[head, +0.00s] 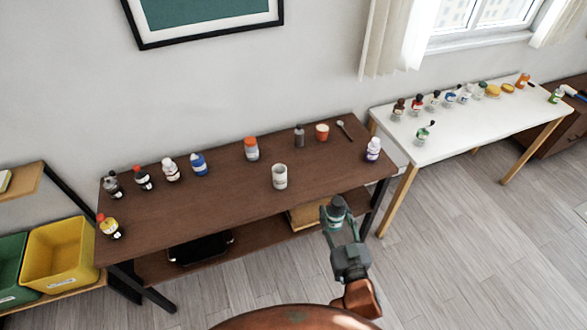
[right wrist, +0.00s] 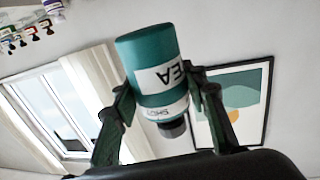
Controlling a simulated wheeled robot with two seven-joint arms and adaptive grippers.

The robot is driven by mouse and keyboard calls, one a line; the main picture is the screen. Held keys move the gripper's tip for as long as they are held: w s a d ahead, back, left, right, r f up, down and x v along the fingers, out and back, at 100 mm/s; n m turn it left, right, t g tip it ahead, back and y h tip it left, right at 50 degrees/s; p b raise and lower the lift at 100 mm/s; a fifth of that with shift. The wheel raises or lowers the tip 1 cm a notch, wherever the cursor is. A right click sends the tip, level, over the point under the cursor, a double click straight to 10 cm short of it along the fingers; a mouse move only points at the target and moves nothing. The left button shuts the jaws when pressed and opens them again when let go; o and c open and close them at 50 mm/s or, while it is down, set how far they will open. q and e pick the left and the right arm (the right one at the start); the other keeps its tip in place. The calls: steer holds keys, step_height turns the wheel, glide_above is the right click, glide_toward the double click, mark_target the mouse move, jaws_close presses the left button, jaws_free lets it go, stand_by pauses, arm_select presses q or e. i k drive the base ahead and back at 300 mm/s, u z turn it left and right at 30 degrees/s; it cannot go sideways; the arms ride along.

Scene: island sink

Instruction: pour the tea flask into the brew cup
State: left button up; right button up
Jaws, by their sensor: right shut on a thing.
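The tea flask (head: 335,212) is teal with a dark cap. My right gripper (head: 338,218) is shut on it and holds it in front of the brown table's front edge. In the right wrist view the flask (right wrist: 152,62) sits between both fingers (right wrist: 160,95), with a white label reading TEA; that view is turned over, and the flask looks roughly upright. A white cup with a printed label (head: 280,180), likely the brew cup, stands upright near the table's front edge, left of the flask and apart from it. Its inside cannot be made out. My left gripper is not in view.
The brown table (head: 220,205) also carries several bottles, an orange-red cup (head: 322,132), a spoon (head: 344,129) and a purple-capped white bottle (head: 373,149). A white table (head: 450,136) with several bottles stands at right. Clear tabletop surrounds the white cup.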

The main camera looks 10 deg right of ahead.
mark_target(279, 171)
steer(key=z, duration=0.15)
steer(key=i, duration=0.9)
steer(key=z, duration=0.1)
